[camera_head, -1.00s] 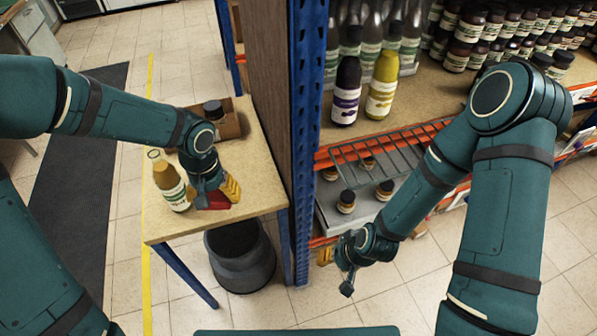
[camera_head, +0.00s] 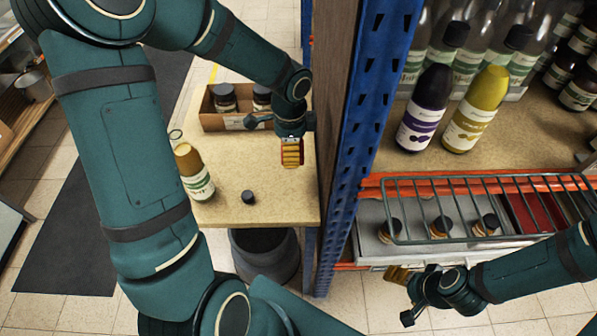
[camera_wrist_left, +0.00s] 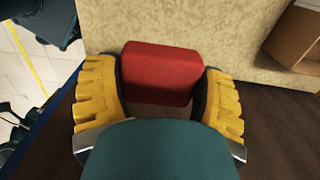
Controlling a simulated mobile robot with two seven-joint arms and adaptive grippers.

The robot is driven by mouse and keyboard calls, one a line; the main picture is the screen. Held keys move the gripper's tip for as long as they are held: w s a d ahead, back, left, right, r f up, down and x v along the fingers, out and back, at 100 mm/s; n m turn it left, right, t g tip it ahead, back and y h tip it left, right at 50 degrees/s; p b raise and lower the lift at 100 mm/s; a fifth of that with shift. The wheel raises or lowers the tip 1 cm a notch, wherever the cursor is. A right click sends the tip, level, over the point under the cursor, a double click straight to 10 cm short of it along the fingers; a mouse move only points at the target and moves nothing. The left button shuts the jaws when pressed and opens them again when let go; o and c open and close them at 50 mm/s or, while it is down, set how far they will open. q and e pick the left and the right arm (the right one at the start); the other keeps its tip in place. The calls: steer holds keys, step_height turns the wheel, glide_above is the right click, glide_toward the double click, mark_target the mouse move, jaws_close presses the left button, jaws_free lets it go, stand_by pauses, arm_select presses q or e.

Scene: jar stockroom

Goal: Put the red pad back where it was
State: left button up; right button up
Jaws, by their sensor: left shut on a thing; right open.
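My left gripper (camera_head: 291,155) is shut on the red pad, with its yellow fingers beside the blue shelf post above the back right of the small table (camera_head: 290,207). In the left wrist view the red pad (camera_wrist_left: 160,72) sits between the two yellow fingers, with the table surface beyond it. In the head view the pad is mostly hidden by the gripper. My right gripper (camera_head: 407,297) is open and empty, low in front of the lower shelf. A flat red area (camera_head: 536,212) shows in the grey tray (camera_head: 370,213) on that shelf, behind the wire rack.
On the table stand a bottle (camera_head: 196,175), a small dark-capped item (camera_head: 248,197) and a cardboard box (camera_head: 209,122) with jars. The blue post (camera_head: 362,150) divides table and shelf. Several small jars stand in the tray under the wire rack (camera_head: 480,182).

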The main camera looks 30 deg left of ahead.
mark_target(291, 179)
arm_select(q)
step_height(291, 179, down, 10)
steer(key=b, duration=0.3)
steer(key=shift+s+r, duration=0.1)
steer(key=shift+c, duration=0.2)
steer(key=o, duration=1.2)
step_height(291, 179, up, 12)
steer(key=p, duration=0.3)
steer(key=shift+s, duration=0.1)
